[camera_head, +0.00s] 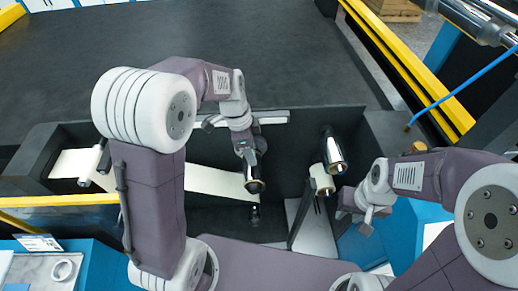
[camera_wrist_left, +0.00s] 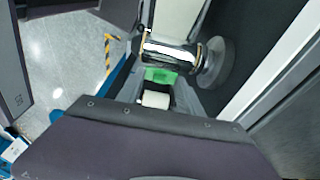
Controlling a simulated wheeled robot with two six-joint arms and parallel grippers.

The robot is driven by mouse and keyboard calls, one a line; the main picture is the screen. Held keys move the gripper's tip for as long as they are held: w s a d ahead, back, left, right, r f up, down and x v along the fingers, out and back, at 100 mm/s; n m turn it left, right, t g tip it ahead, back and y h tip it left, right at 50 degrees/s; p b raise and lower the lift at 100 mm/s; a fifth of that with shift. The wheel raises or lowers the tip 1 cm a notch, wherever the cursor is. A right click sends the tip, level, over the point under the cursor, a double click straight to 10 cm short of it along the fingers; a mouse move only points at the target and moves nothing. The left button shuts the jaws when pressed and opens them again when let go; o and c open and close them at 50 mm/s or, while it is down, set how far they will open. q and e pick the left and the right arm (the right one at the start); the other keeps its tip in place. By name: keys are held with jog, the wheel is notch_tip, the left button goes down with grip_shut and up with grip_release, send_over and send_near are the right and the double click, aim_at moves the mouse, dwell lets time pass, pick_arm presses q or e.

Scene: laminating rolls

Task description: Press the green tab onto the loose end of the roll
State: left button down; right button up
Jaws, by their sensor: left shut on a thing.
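The green tab (camera_wrist_left: 161,75) shows in the left wrist view at the tip of my left gripper, close beside a chrome roller (camera_wrist_left: 168,52). My left gripper (camera_head: 248,158) is shut on the tab and points down over the recess in the head view. A chrome roller end (camera_head: 254,186) shows just below it. A pale strip of film (camera_head: 205,181) runs from the left towards this roller; I cannot tell whether the tab touches it. My right gripper (camera_head: 362,213) hangs at the right of the recess, and its jaw state is unclear.
Another chrome roller (camera_head: 333,153) and a white roll (camera_head: 320,179) stand to the right inside the dark recess. Yellow rails (camera_head: 60,201) edge the machine. A blue hose (camera_head: 460,88) crosses the right side. The dark top (camera_head: 200,45) behind is clear.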

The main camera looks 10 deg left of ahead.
aim_at(254, 170)
pick_arm(q)
jog(key=shift+f, duration=0.15)
jog(key=shift+d+f, duration=0.1)
jog(key=shift+f, duration=0.05)
jog(key=shift+f+b, duration=2.6)
jog(key=shift+f, duration=0.35)
jog(key=shift+f+b, duration=0.35)
jog(key=c, duration=1.1)
grip_release()
jog(key=o, duration=0.4)
jog(key=shift+s, duration=0.15)
